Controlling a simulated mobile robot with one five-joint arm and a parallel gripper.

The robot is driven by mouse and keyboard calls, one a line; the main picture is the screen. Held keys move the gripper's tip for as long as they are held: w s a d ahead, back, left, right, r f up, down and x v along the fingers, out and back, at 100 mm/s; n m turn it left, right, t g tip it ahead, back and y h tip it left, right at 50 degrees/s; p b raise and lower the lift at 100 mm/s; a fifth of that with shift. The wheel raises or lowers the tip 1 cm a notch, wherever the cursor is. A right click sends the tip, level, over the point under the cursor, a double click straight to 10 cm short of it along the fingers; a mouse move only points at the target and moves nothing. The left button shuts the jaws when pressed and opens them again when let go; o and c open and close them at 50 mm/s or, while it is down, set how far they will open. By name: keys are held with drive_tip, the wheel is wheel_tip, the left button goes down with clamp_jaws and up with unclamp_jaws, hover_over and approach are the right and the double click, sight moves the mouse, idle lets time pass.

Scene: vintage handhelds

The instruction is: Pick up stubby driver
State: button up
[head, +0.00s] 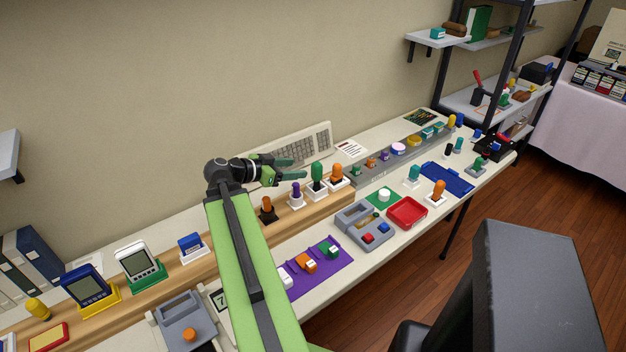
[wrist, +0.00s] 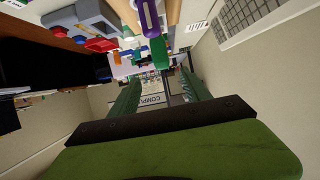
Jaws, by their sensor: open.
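Several upright tool handles stand in small holders on the wooden ledge: a dark-based orange one (head: 267,204), a purple one (head: 296,189), a green one (head: 317,174) and an orange one (head: 337,171). I cannot tell which is the stubby driver. My gripper (head: 304,167) is open and empty, level with the handle tops, on the wall side of the purple and green ones. In the wrist view, the purple handle (wrist: 148,17) and green handle (wrist: 158,51) show at the top, beyond my open fingers (wrist: 161,86). Nothing is between the fingers.
A grey strip (head: 378,172) with small items runs along the bench to the right. A grey console (head: 365,228), a red tray (head: 407,212) and a purple mat (head: 318,279) lie in front of the ledge.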

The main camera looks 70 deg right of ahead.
sight(313, 167)
drive_tip(key=b+x, duration=0.2)
drive_tip(key=x, duration=0.6)
drive_tip(key=shift+w+f+b, duration=0.1)
drive_tip(key=shift+w+b, duration=0.05)
drive_tip(key=shift+b, duration=0.15)
drive_tip(key=shift+s+d, duration=0.3)
drive_tip(key=b+x, duration=0.2)
drive_tip(key=x, duration=0.2)
drive_tip(key=shift+d+f, duration=0.3)
drive_tip(key=shift+d, duration=0.05)
drive_tip(key=shift+s+d, duration=0.15)
drive_tip(key=shift+c, duration=0.2)
clamp_jaws()
